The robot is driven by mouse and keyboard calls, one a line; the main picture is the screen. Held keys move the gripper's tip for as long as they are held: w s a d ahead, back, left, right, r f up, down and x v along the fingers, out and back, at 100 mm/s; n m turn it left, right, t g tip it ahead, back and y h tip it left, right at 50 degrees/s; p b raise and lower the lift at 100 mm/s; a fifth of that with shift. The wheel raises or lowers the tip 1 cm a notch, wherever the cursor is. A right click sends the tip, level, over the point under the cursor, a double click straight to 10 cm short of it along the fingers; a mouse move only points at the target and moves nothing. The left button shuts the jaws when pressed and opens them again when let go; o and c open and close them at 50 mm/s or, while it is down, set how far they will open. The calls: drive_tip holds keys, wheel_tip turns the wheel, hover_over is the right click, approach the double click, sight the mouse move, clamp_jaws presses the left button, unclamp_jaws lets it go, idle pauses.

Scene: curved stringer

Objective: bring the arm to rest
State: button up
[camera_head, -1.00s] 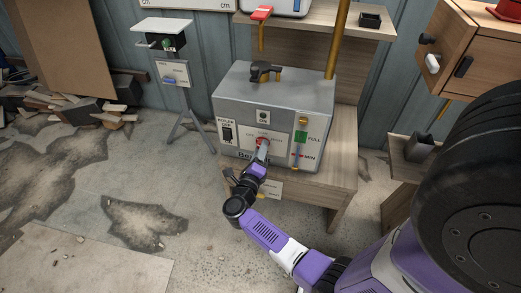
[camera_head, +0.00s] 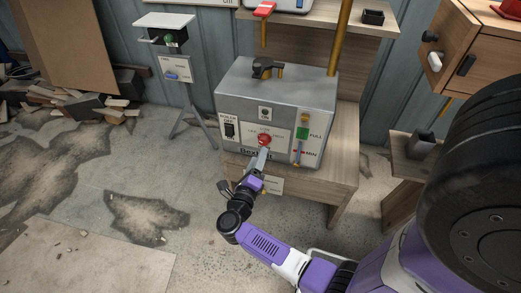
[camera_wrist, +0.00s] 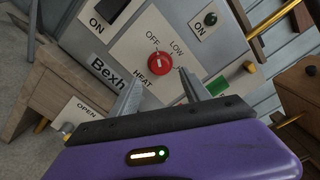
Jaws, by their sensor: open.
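My gripper (camera_head: 263,160) is in front of the grey boiler box (camera_head: 275,95), with its fingers pointing at the front panel. In the wrist view my gripper (camera_wrist: 160,92) shows two fingers spread apart with nothing between them. The red knob (camera_wrist: 160,65), marked OFF, LOW and HEAT, lies just beyond the fingertips. In the head view the knob (camera_head: 264,139) shows above the fingers. The arm reaches up to the box from the lower right, bent at a dark joint.
The box stands on a wooden bench (camera_head: 335,185). A small stand with a panel (camera_head: 175,70) is at its left, and scrap wood (camera_head: 105,108) lies farther left. A wooden cabinet (camera_head: 475,45) is at the right.

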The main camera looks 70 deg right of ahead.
drive_tip(key=shift+a, duration=0.95)
